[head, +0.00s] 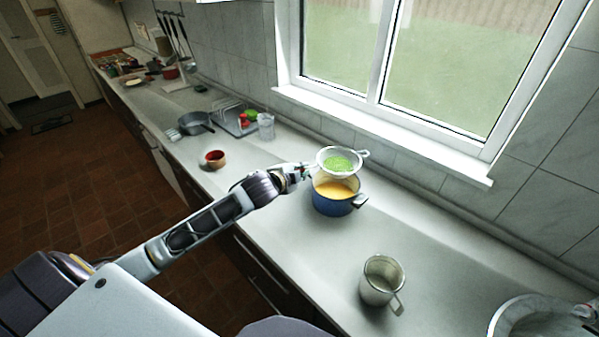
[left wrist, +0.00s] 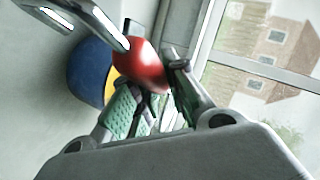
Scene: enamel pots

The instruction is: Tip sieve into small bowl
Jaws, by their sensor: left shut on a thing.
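The sieve (head: 340,162) is a pale round strainer with green contents, held roughly level over a blue pot. My left gripper (head: 303,171) is shut on its handle side, left of the pot. In the left wrist view a red rounded piece (left wrist: 141,66) sits at the fingers (left wrist: 150,105); it may be the handle. The blue pot (head: 333,205) holds something orange-yellow; its blue side also shows in the left wrist view (left wrist: 88,68). A small brown bowl (head: 214,164) with a red inside stands on the counter, left of my gripper.
A metal jug (head: 381,283) stands nearer on the counter, and a large round vessel (head: 535,318) is at the lower right. A grey pan (head: 196,123), a rack and a clear glass (head: 266,127) stand behind the bowl. The window wall runs along the back.

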